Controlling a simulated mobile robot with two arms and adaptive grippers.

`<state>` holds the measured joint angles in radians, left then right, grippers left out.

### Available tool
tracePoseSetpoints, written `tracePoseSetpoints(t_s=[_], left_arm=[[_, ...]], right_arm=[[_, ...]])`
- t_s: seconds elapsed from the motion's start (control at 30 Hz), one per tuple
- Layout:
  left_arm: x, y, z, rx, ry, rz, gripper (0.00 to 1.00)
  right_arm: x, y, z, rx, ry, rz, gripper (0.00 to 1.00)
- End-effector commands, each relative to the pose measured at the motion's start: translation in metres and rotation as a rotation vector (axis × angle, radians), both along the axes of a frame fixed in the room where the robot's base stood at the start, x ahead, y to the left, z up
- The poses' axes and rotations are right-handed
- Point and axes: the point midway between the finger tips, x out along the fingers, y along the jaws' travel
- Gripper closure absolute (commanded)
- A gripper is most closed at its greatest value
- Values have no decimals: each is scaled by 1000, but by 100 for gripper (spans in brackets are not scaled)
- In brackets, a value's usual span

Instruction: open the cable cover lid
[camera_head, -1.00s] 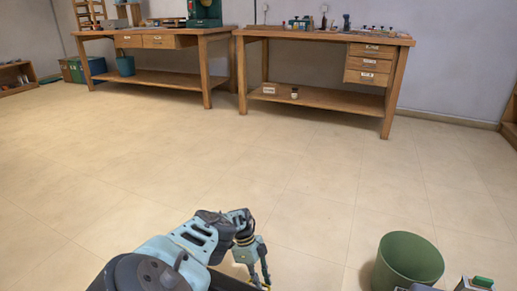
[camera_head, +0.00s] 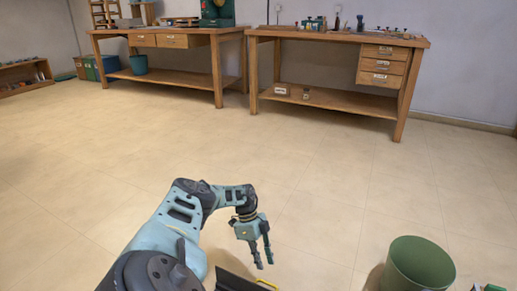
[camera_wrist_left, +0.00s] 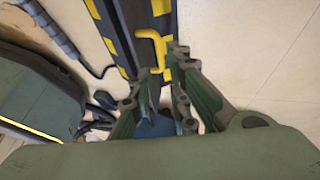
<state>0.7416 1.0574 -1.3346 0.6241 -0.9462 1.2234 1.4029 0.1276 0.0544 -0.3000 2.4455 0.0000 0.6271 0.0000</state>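The cable cover lid (camera_head: 236,281) is a dark strip at the bottom edge of the head view, mostly cut off or hidden by my left arm. In the left wrist view the lid (camera_wrist_left: 133,38) is dark with yellow-striped edges. Its yellow handle (camera_wrist_left: 152,36) sticks up there, and part of the handle shows in the head view (camera_head: 266,284). My left gripper (camera_head: 264,264) points down near the handle, fingers apart and empty. In the wrist view its fingertips (camera_wrist_left: 162,62) appear just below the handle; contact cannot be told. My right gripper is not in view.
A green bin (camera_head: 418,266) stands on the floor at lower right. Two wooden workbenches (camera_head: 340,37) are far off by the wall. The floor between is clear.

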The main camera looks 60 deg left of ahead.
Motion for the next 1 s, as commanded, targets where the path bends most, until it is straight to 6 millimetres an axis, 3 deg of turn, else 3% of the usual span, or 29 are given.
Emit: tracePoseSetpoints(t_s=[0.1,0.3,1.0], left_arm=[[0,8,17,-2,-1,0,84],[-1,13,29,-1,1,-2,84],[-1,14,29,-1,2,-1,84]], right_arm=[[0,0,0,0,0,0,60],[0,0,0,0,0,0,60],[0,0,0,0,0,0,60]])
